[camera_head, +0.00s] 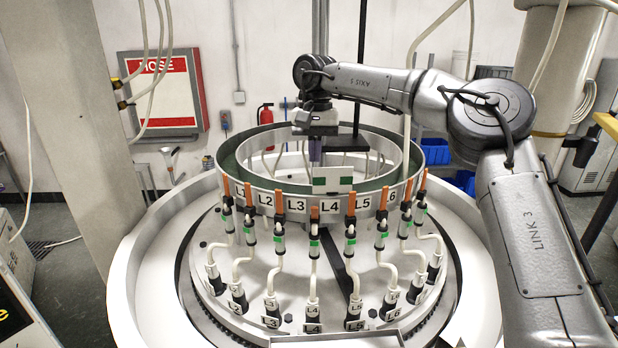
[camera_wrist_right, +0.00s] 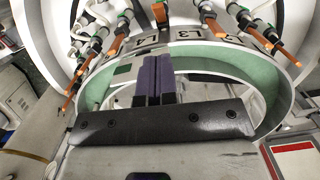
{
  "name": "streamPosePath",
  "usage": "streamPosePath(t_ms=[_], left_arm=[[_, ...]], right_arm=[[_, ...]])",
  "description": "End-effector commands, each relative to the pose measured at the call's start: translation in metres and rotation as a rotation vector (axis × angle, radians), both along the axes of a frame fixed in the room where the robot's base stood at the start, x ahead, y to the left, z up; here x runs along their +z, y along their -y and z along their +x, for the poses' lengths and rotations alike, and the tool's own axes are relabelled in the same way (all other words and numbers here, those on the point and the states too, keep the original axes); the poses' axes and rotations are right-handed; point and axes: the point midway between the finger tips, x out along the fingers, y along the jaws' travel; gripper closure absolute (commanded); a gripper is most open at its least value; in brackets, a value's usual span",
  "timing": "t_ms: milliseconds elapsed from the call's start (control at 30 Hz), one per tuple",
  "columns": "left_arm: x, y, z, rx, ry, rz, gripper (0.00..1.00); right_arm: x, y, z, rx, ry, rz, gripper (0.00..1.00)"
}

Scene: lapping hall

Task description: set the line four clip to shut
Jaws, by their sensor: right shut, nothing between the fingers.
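The line four clip (camera_head: 314,232) stands at the front of the ring, above the lower L4 label. It has an orange lever and a green band, and its lever looks shorter in the picture than its neighbours' levers. In the wrist view, an orange lever (camera_wrist_right: 160,14) at the top, beyond the fingertips, seems to be this one. My right gripper (camera_head: 315,155) points down over the inside of the ring, behind the clip and apart from it. Its purple fingers (camera_wrist_right: 153,80) are together and empty. My left gripper is not in view.
Similar clips stand closely on both sides, including line three (camera_head: 279,232) and line five (camera_head: 350,230), with white hoses below. The labelled ring (camera_head: 265,198) rises behind them. A green-and-white plate (camera_head: 333,172) stands between the clip and my gripper.

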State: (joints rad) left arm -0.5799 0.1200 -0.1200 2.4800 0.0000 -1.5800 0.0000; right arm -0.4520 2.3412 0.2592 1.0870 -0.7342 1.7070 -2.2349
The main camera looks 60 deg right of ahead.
Motion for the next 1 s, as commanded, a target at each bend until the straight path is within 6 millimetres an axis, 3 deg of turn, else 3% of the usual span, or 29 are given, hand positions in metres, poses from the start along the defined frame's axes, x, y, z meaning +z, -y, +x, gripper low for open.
streamPosePath(t_ms=[600, 1000], left_arm=[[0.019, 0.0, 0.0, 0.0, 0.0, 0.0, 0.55], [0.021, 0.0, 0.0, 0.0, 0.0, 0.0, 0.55]], right_arm=[[-0.081, -0.009, -0.005, 0.0, -0.004, -0.002, 1.0], [-0.095, -0.01, -0.006, -0.001, -0.002, -0.001, 1.0]])
